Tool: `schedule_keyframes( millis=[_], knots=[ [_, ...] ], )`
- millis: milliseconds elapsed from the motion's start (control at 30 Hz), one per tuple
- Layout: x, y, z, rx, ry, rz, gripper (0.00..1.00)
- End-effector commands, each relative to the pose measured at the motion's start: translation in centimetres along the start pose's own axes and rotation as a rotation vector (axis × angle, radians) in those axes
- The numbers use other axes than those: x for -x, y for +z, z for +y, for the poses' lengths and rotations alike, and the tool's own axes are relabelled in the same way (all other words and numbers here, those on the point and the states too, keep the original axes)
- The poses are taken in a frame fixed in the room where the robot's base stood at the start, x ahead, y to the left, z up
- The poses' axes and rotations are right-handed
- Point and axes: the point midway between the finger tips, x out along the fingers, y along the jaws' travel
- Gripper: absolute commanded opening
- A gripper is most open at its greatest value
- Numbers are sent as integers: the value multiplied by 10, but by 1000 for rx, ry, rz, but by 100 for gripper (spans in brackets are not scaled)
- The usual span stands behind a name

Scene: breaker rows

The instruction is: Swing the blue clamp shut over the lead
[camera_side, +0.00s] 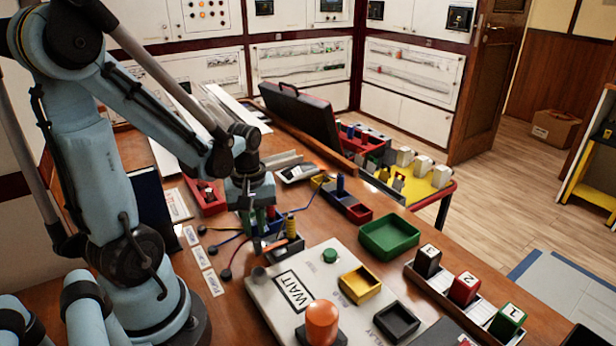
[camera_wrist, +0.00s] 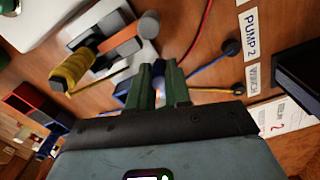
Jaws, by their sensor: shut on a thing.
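My gripper (camera_wrist: 160,72) has its two green fingers close together over the clamp block in the wrist view, shut on the blue clamp (camera_wrist: 158,66). Only a little blue shows between the fingertips; the rest of the clamp is hidden, so its angle cannot be told. In the side view my gripper (camera_side: 259,222) is low at the clamp block (camera_side: 288,247), left of a yellow clamp (camera_side: 291,226). A blue lead (camera_wrist: 208,66) runs from a dark round plug to the fingers. Whether it lies under the clamp is hidden.
The yellow clamp (camera_wrist: 72,70) stands close beside my fingers. Red (camera_wrist: 205,30) and yellow leads run nearby. A grey panel with an orange button (camera_side: 322,322) and a green tray (camera_side: 389,237) lie to the right. A label reads PUMP 2 (camera_wrist: 250,30).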

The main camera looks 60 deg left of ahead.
Motion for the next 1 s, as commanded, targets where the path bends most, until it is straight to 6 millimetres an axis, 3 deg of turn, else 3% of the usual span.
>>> schedule_keyframes(
  millis=[1000],
  knots=[
    [0,-21,-23,-840,0,0,0]
  ],
)
